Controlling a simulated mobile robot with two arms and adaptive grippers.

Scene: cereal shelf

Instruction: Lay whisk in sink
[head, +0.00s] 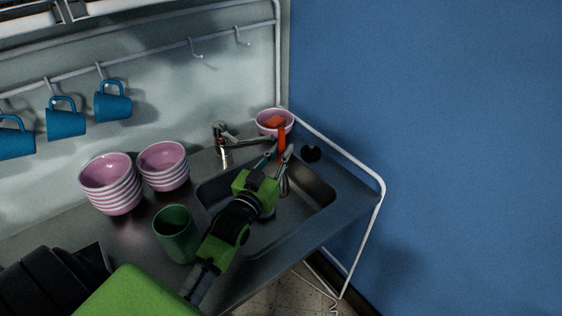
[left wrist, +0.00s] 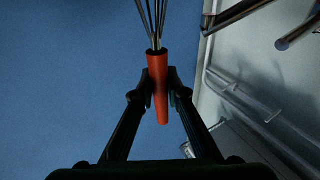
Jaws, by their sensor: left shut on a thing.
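My left gripper (head: 277,157) is shut on the orange handle of the whisk (head: 282,137). The whisk's handle end points up and its wire loops hang down over the metal sink (head: 322,190). In the left wrist view the fingers (left wrist: 158,88) pinch the orange handle, and the wires of the whisk (left wrist: 152,20) run off the top edge. Whether the wires touch the sink floor cannot be told. My arm covers the left part of the sink. My right gripper is not in view.
A pink bowl (head: 270,120) stands behind the sink beside the faucet (head: 222,140). Two stacks of pink bowls (head: 112,185) and a green cup (head: 177,232) stand left of the sink. Blue mugs (head: 113,102) hang on a rail. A white frame (head: 340,155) bounds the right side.

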